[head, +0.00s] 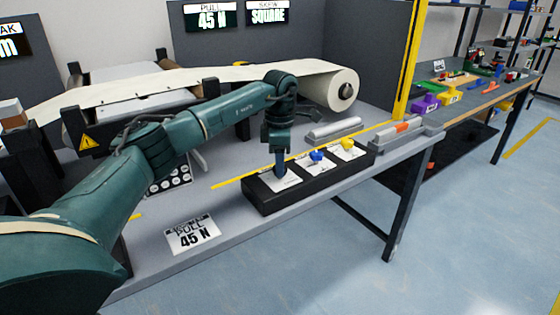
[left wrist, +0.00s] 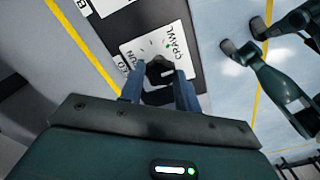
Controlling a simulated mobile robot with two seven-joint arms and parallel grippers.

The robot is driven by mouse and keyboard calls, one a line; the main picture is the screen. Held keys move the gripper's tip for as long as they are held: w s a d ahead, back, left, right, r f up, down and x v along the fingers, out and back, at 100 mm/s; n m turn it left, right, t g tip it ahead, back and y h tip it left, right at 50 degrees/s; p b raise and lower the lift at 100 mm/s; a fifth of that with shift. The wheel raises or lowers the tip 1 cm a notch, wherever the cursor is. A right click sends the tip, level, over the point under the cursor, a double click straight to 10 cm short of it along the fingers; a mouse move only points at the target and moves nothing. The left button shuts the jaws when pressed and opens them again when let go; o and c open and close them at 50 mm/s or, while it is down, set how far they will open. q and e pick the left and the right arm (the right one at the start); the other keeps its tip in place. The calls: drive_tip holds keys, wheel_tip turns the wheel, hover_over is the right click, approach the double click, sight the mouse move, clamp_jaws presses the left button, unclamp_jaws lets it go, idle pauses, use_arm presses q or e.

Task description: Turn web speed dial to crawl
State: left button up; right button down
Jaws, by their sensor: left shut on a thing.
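The web speed dial is a dark knob (left wrist: 158,72) on a white plate (left wrist: 150,45) in the left wrist view. The plate reads CRAWL at its right side and RUN at its left, with another label partly hidden. A small green mark sits near CRAWL. My left gripper (left wrist: 160,84) has its two fingers on either side of the knob and is shut on it. In the head view my left gripper (head: 281,170) points down at the leftmost plate of the black control box (head: 310,188) and hides the knob. I cannot tell which way the knob points.
A blue dial (head: 316,156) and a yellow dial (head: 347,143) stand close to the right on the same box. The paper roll (head: 335,90) is behind. The table's front edge is close to the box.

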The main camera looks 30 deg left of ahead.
use_arm(q)
drive_tip(key=shift+r, duration=0.1)
drive_tip(key=shift+r+n+p, duration=0.1)
drive_tip(key=shift+n+p, duration=0.65)
drive_tip(key=shift+n, duration=0.05)
drive_tip(key=shift+n+p, duration=0.95)
drive_tip(key=shift+n, duration=0.15)
drive_tip(key=n+p, duration=0.2)
drive_tip(key=n, duration=0.2)
drive_tip(key=shift+n+p, duration=0.35)
drive_tip(key=shift+n, duration=0.05)
use_arm(e)
drive_tip(key=shift+w+a+r+n+g, duration=0.1)
drive_tip(key=shift+a+r+n+g, duration=0.15)
drive_tip(key=shift+r, duration=0.25)
drive_tip(key=shift+w+a+r+n+g, duration=0.1)
drive_tip(key=shift+r+n+g, duration=0.05)
drive_tip(key=shift+r+g, duration=0.25)
drive_tip(key=shift+s+f, duration=0.1)
drive_tip(key=shift+f, duration=0.05)
use_arm(q)
drive_tip(key=o, duration=0.8)
drive_tip(key=shift+o, duration=0.8)
drive_tip(key=shift+f, duration=0.2)
use_arm(e)
drive_tip(key=shift+r, duration=0.2)
